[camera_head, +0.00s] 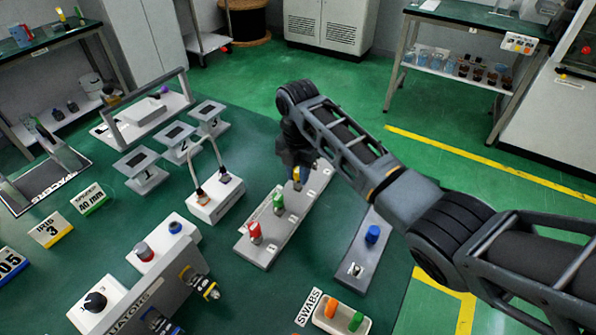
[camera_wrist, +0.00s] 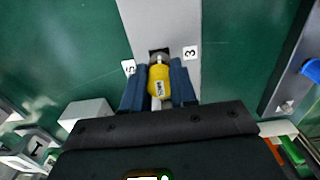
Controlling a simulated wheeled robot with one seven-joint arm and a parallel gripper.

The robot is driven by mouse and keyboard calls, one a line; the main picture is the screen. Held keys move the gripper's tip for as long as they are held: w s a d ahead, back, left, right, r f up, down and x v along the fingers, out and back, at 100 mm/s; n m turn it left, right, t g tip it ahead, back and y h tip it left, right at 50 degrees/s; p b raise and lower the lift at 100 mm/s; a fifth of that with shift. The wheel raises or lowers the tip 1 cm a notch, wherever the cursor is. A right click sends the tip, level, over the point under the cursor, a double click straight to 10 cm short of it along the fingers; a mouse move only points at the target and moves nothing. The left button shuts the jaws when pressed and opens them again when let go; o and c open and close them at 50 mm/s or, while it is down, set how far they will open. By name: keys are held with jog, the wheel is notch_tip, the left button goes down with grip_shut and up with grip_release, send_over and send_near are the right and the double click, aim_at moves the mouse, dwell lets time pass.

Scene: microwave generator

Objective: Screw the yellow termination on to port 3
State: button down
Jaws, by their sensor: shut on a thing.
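The yellow termination (camera_wrist: 159,82) is between the two blue fingers of my gripper (camera_wrist: 159,90), which is shut on it. Its metal end points toward a dark port (camera_wrist: 157,52) on the grey port strip (camera_wrist: 160,20); I cannot tell whether they touch. A label reading 3 (camera_wrist: 190,52) is right of this port, and another label (camera_wrist: 128,67) is to its left. In the head view, my gripper (camera_head: 297,176) is over the far half of the port strip (camera_head: 259,251), with a bit of yellow (camera_head: 297,173) showing at it; the arm hides part of the strip.
A red termination (camera_head: 255,231) and a green termination (camera_head: 278,202) stand on the strip's nearer half. A blue termination (camera_head: 372,234) is on a grey plate (camera_head: 349,262) to the right. A tray of swabs (camera_head: 341,314) is in front. A cabled white box (camera_head: 214,200) stands left.

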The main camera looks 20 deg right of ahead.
jog(key=shift+f, duration=0.35)
jog(key=c, duration=0.8)
grip_release()
notch_tip(320, 180, up, 8)
jog(key=shift+f+b, duration=0.2)
jog(key=shift+b, duration=0.3)
jog(key=shift+r, duration=0.1)
